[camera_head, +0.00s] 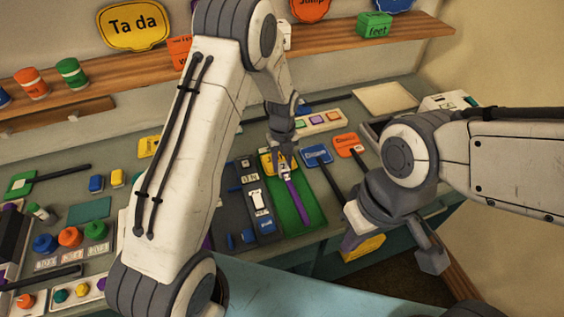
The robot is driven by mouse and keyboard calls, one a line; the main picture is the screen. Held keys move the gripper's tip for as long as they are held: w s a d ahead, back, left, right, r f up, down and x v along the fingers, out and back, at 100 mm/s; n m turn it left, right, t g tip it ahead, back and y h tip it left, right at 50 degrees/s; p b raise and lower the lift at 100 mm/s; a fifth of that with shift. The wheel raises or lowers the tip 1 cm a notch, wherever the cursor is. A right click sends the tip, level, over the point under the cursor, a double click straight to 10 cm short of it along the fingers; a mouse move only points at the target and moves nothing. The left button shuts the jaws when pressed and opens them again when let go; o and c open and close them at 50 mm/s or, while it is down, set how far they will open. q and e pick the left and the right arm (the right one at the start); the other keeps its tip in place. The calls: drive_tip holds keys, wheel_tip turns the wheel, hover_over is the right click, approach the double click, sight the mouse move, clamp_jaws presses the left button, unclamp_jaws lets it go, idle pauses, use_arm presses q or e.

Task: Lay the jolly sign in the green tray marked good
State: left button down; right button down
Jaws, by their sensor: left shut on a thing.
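The sign in my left gripper (283,158) has a yellow head (268,164) and a purple handle (297,203); its word is mostly hidden by the gripper. My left gripper is shut on it, near where head and handle meet. The sign is over the green tray (315,213), its handle running along the tray's length. I cannot tell whether it touches the tray floor. The tray's mark is not readable. My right gripper (396,250) is open and empty, at the counter's front edge, right of the tray.
A dark tray (240,211) with small blue and white pieces adjoins the green tray on the left. Blue (316,154) and orange (347,144) signs with dark handles lie to the right. Coloured knobs (70,237) stand at the left. A wooden shelf (220,62) runs behind.

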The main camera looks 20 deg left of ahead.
use_arm(q)
drive_tip(key=shift+f, duration=0.45)
idle(0.8)
drive_tip(key=shift+c, duration=1.3)
unclamp_jaws()
drive_tip(key=shift+r, duration=0.1)
drive_tip(key=shift+r+p, duration=2.9)
drive_tip(key=shift+r, duration=1.1)
drive_tip(key=shift+d, duration=0.1)
